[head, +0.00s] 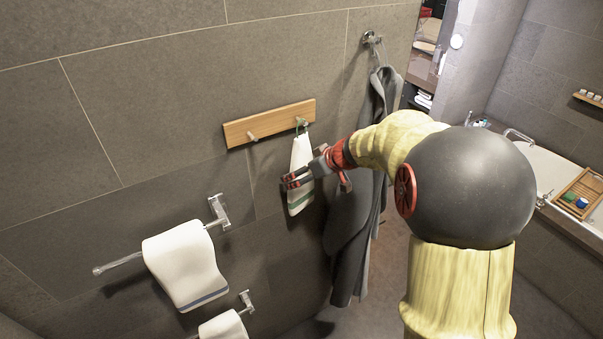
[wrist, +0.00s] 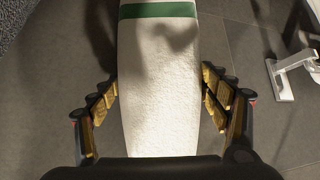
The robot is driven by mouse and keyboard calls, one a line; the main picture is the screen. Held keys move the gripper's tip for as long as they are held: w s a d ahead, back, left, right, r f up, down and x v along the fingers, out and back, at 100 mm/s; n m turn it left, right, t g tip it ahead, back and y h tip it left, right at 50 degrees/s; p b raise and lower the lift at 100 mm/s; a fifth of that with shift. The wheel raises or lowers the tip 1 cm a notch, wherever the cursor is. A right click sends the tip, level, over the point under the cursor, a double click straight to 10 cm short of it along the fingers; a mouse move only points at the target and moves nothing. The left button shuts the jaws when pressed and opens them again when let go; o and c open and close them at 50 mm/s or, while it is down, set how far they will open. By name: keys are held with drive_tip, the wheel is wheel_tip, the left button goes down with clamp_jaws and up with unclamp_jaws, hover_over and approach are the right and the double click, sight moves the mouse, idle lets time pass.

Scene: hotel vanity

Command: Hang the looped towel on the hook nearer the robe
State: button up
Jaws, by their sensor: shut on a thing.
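The looped towel (head: 302,155), white with a green stripe near its lower end, hangs under the right hook (head: 303,123) of a wooden board (head: 277,121). Its small loop shows at that hook; I cannot tell surely whether it is around the peg. The right hook is nearer the grey robe (head: 360,200); the left hook (head: 252,137) is bare. My gripper (head: 305,177) is shut on the towel's middle. In the wrist view, the fingers of my gripper (wrist: 160,98) flank the towel (wrist: 158,65), and the loop is out of sight.
The robe hangs from a metal wall hook (head: 370,38), close behind my gripper. A bathtub (head: 548,165) is at right.

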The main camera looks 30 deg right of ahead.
drive_tip(key=o, duration=1.2)
drive_tip(key=shift+o, duration=0.2)
drive_tip(key=shift+s+r, duration=0.1)
drive_tip(key=v, duration=1.2)
drive_tip(key=s+a+f+m+g+h+b, duration=0.1)
drive_tip(key=s+a+f+b, duration=0.8)
drive_tip(key=s, duration=0.3)
drive_tip(key=s+a+f+m+g+h+b, duration=0.1)
drive_tip(key=s+a+f+m+g+b, duration=0.1)
drive_tip(key=s+a+f+b, duration=0.7)
drive_tip(key=shift+s+a+f+h+b, duration=0.4)
drive_tip(key=shift+s+b, duration=0.5)
drive_tip(key=shift+s, duration=0.55)
